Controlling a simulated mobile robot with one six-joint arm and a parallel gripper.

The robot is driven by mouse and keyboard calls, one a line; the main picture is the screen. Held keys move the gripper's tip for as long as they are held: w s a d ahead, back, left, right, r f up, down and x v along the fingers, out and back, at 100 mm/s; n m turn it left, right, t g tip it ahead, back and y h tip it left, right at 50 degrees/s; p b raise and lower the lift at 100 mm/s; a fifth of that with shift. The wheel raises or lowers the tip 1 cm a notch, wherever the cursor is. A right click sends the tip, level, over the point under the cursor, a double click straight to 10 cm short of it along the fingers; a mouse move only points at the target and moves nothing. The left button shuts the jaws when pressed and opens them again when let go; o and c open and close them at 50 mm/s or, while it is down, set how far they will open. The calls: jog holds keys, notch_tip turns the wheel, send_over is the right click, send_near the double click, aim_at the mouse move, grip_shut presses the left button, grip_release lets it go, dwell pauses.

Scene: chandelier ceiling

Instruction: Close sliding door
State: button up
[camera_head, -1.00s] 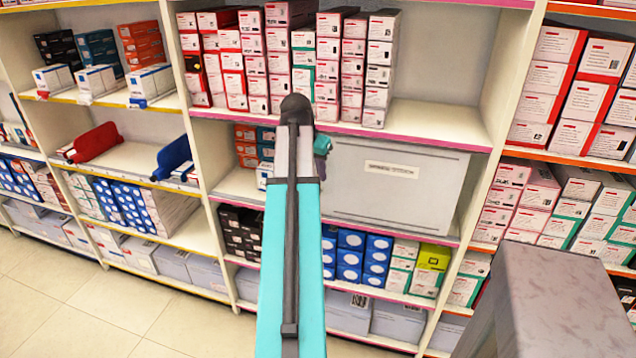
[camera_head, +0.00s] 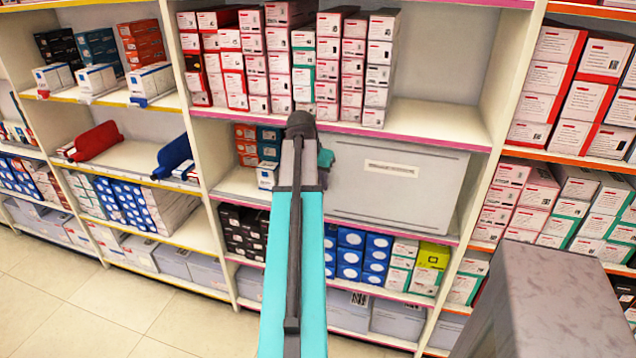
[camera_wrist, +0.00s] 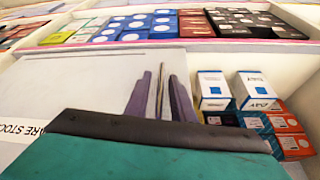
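The sliding door is a pale grey panel (camera_head: 395,190) with a white label, covering the right part of a middle shelf compartment in the head view. The compartment's left part is uncovered and shows small boxes. My gripper (camera_wrist: 160,75) is at the panel's left edge. In the wrist view two dark fingers stand apart with a narrow gap, close to the edge of the grey panel (camera_wrist: 70,85). A thin pale strip shows between them; I cannot tell whether they touch the panel. In the head view my arm hides most of the gripper.
White and blue boxes (camera_wrist: 232,90) stand beside the panel's edge in the wrist view. A grey block (camera_head: 550,300) stands in the right foreground. Tiled floor (camera_head: 60,300) is clear at lower left.

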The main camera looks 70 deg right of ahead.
grip_shut()
dwell(1.1)
